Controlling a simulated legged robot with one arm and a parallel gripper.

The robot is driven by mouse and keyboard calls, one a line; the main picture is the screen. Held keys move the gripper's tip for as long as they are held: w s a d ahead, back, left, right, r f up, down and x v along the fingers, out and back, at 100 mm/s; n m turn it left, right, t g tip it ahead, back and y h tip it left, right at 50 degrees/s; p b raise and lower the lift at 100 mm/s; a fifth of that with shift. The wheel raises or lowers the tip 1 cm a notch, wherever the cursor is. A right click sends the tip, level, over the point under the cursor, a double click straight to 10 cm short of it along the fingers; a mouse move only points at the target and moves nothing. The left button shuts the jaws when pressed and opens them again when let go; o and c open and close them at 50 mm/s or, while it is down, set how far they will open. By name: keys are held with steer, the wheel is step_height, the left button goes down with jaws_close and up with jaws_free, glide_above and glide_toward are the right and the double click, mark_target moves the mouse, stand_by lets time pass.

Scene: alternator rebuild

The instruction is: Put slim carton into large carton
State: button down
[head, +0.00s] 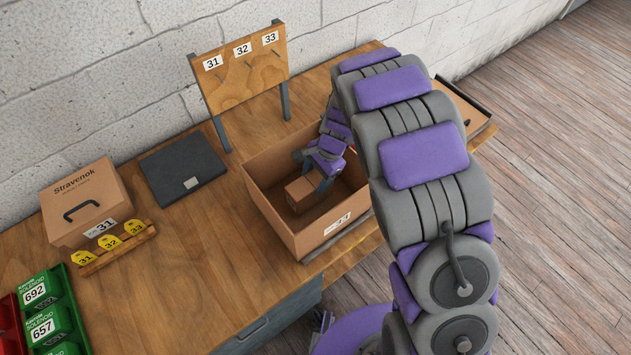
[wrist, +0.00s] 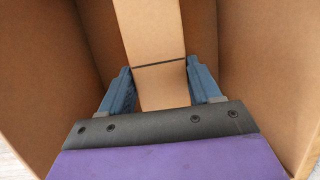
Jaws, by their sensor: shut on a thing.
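The large carton (head: 272,208) is an open brown box on the wooden table, with a white label on its front wall. My gripper (head: 316,181) reaches down inside it. The slim carton (head: 299,192) is a small brown box inside the large carton's walls, held between my fingers. In the wrist view, my gripper (wrist: 161,88) has its blue fingers shut on both sides of the slim carton (wrist: 155,45), which has a dark line across it. The large carton's walls (wrist: 245,60) surround it there. I cannot tell whether the slim carton touches the large carton's floor.
A closed Stravenok carton (head: 85,200) with a handle stands at the left, near yellow number tags (head: 110,242) and green bins (head: 50,310). A dark flat case (head: 183,168) lies behind them. A board with hooks (head: 243,75) stands at the back. The front middle of the table is clear.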

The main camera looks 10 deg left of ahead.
step_height(320, 180, down, 3)
steer(key=shift+r, duration=0.2)
steer(key=shift+c, duration=1)
jaws_free()
steer(key=shift+r, duration=0.1)
steer(key=p+v, duration=0.1)
steer(key=v, duration=0.9)
steer(key=shift+w+d+r, duration=0.1)
steer(key=shift+d+r, duration=0.05)
steer(key=shift+r, duration=0.2)
steer(key=shift+d+r, duration=0.15)
steer(key=shift+r, duration=0.4)
